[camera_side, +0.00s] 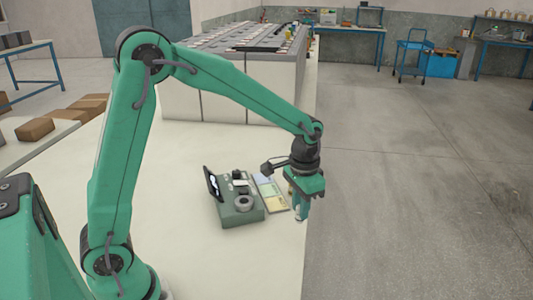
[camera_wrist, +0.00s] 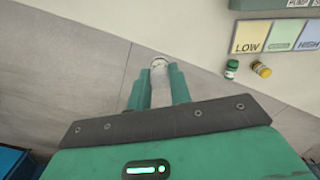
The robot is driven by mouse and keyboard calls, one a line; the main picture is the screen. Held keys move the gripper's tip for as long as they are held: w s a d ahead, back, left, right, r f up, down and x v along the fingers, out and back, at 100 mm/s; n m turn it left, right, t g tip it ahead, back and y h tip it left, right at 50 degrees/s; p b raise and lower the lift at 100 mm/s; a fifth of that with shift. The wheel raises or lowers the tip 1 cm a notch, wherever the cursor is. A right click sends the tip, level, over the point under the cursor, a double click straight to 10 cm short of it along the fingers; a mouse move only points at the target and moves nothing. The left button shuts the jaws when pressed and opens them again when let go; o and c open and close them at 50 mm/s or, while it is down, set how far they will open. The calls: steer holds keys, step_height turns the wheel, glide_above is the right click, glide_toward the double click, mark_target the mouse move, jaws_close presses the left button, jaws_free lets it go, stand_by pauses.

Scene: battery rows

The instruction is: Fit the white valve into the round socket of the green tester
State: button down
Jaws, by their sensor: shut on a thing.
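The green tester (camera_side: 238,214) sits on the pale table, with a raised dark-framed screen at its left. Its round grey socket (camera_side: 244,202) is on top, toward the front right, and looks empty. My gripper (camera_side: 300,208) is to the right of the tester, near the table's right edge, pointing down. It is shut on the white valve (camera_wrist: 159,70), whose pale end shows between the fingertips in the wrist view. Most of the valve is hidden by the fingers. Only a corner of the tester (camera_wrist: 300,4) shows at the wrist view's top right.
A card strip marked LOW (camera_wrist: 251,37) and HIGH (camera_wrist: 309,32) lies between the tester and my gripper. A small green-capped piece (camera_wrist: 231,69) and a yellow one (camera_wrist: 261,69) lie beside it. A long grey bench (camera_side: 240,85) stands behind. Table is clear in front.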

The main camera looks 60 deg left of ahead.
steer(key=shift+s+d+r, duration=0.3)
steer(key=shift+d+r, duration=0.15)
steer(key=shift+d, duration=0.25)
steer(key=shift+s+a+r+n, duration=0.2)
steer(key=shift+a+r+n, duration=0.1)
steer(key=shift+a, duration=0.15)
steer(key=s+a+r+n, duration=0.4)
steer(key=s+a+n, duration=0.15)
steer(key=a, duration=0.25)
glide_toward(244, 192)
steer(key=shift+m, duration=0.35)
steer(key=s+d, duration=0.1)
steer(key=d+f, duration=0.1)
steer(key=d, duration=0.1)
steer(key=s+d, duration=0.1)
steer(key=shift+s+d+f, duration=0.15)
steer(key=shift+s+f, duration=0.2)
steer(key=shift+f, duration=2.1)
steer(key=c, duration=1.3)
jaws_free()
steer(key=shift+f, duration=0.1)
